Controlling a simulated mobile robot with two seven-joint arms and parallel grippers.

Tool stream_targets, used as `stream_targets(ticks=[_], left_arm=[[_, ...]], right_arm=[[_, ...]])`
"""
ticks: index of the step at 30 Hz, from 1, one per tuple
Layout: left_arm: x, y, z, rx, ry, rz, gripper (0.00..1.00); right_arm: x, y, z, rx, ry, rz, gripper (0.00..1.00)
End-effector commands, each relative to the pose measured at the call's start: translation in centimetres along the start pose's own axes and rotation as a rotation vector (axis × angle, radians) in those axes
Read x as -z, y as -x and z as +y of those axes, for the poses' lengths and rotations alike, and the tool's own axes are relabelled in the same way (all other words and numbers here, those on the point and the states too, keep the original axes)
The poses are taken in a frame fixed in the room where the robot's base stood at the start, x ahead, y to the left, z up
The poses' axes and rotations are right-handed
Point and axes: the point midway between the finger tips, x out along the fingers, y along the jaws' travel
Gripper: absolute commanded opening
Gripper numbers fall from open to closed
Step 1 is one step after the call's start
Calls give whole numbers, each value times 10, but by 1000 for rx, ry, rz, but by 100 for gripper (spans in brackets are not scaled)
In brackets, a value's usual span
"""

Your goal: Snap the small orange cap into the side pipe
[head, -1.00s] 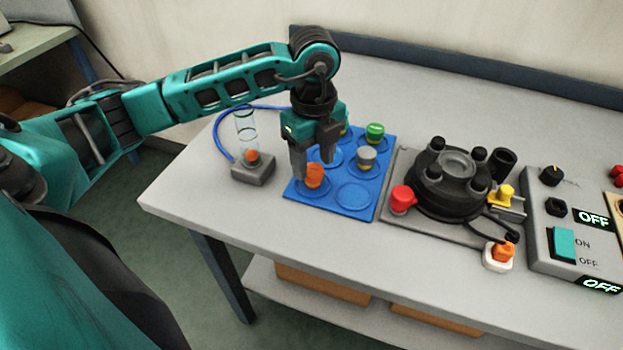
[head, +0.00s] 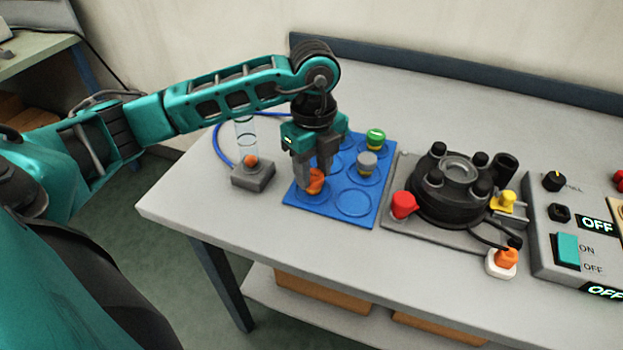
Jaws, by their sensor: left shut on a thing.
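The small orange cap (head: 317,186) is at the front left of the blue tray (head: 385,206), in one of its round recesses or just above it; I cannot tell which. My left gripper (head: 313,180) points down and is shut on the cap, and its fingers hide part of it. The black tank (head: 445,190) stands on a grey plate to the right of the tray. A short black pipe (head: 503,167) with an open top stands at its right rear side. My right gripper is not in view.
A green cap (head: 376,137) and a grey cap (head: 367,161) stand on the tray. A red knob (head: 403,205) and a yellow part (head: 505,200) flank the tank. A grey block with a clear tube (head: 252,174) stands left of the tray. A switch panel (head: 590,228) is at right.

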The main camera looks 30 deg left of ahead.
Motion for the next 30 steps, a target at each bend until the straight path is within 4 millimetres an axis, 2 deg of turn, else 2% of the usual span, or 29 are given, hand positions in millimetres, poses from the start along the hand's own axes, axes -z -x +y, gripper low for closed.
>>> stream_targets(ticks=[8,30], left_arm=[[0,6,0,1,0,0,4],[0,50,0,1,0,-1,4]], right_arm=[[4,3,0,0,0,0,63],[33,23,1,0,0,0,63]])
